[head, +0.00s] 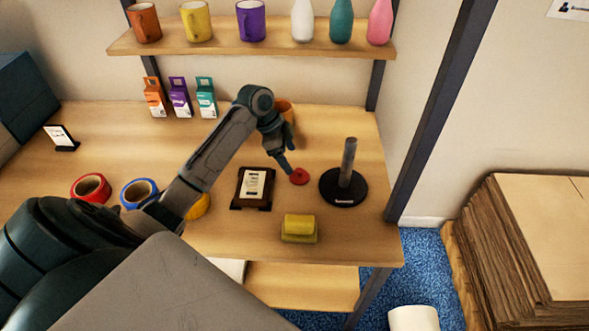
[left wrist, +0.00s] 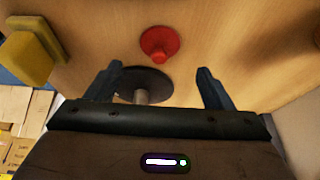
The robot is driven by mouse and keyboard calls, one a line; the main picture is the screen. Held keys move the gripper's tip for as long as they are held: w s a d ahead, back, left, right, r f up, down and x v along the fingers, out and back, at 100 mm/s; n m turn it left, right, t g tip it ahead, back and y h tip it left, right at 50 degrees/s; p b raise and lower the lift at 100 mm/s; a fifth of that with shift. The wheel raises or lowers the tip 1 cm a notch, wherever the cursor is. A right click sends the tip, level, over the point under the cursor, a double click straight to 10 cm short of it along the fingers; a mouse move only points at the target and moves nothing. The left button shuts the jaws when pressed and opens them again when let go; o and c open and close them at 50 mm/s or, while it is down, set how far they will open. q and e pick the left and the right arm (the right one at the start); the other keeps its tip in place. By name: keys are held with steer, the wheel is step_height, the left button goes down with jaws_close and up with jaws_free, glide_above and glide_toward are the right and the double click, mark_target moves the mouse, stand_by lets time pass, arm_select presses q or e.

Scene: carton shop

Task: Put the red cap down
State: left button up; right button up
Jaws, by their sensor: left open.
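The red cap (head: 300,177) lies on the wooden table, between a small dark stand with a card and a black round base with an upright post. In the left wrist view the red cap (left wrist: 160,43) rests on the wood with its knob showing, ahead of the fingertips and apart from them. My left gripper (head: 287,170) is just beside the cap in the head view. In the left wrist view its two fingers (left wrist: 160,82) are spread wide with nothing between them. My right gripper does not show.
The post on its black base (head: 343,188) stands right of the cap. The card stand (head: 252,188) is to its left, and a yellow-green block (head: 299,228) sits near the front edge. Tape rolls (head: 139,192) lie further left. An orange pot (head: 284,110) is behind my arm.

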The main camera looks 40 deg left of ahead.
arm_select(q)
steer(key=b+v, duration=0.1)
steer(key=v, duration=0.4)
steer(key=shift+r, duration=0.15)
